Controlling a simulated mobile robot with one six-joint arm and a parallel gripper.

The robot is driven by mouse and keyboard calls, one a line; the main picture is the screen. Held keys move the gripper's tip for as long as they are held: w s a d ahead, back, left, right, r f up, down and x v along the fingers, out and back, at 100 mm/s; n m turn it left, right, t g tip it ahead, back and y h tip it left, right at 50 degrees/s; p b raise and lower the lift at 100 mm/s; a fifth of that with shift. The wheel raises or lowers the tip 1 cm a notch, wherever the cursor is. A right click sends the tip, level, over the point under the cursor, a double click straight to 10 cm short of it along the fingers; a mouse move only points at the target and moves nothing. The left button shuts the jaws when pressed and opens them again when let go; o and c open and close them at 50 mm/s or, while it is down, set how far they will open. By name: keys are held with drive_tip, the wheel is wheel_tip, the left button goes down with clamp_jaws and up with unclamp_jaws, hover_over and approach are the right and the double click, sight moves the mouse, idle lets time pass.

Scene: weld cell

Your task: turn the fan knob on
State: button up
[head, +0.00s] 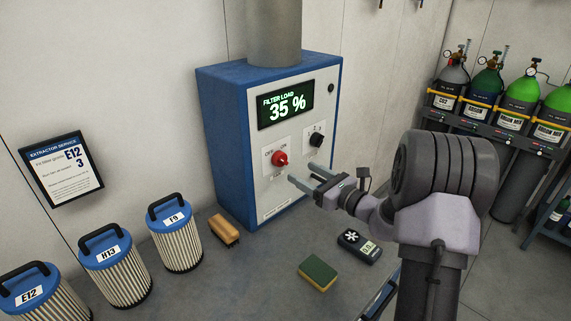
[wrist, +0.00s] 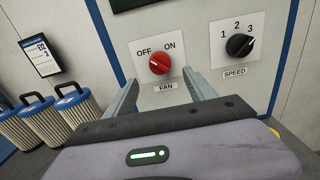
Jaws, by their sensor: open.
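The red fan knob (head: 280,158) sits on the front of a blue-and-white extractor cabinet (head: 262,188). In the wrist view the knob (wrist: 159,64) is on a white plate with OFF at upper left, ON at upper right and FAN below. Its pointer is too small to read with certainty. My gripper (head: 303,173) is open and empty, its fingers pointing at the panel just short of the knob. In the wrist view the two fingertips (wrist: 160,80) lie left and right of the knob, slightly below it, and appear apart from it.
A black speed knob (wrist: 240,45) marked 1, 2, 3 is close on the right. The display (head: 285,106) reads FILTER LOAD 35 %. Filter cartridges (head: 175,238) stand at left. A brush (head: 224,230), a sponge (head: 318,273) and a dark handheld device (head: 360,246) lie on the surface.

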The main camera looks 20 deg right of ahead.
sight(285, 162)
drive_tip(key=x, duration=0.8)
drive_tip(key=shift+w, duration=0.1)
drive_tip(key=shift+c, duration=0.2)
drive_tip(key=c, duration=1.3)
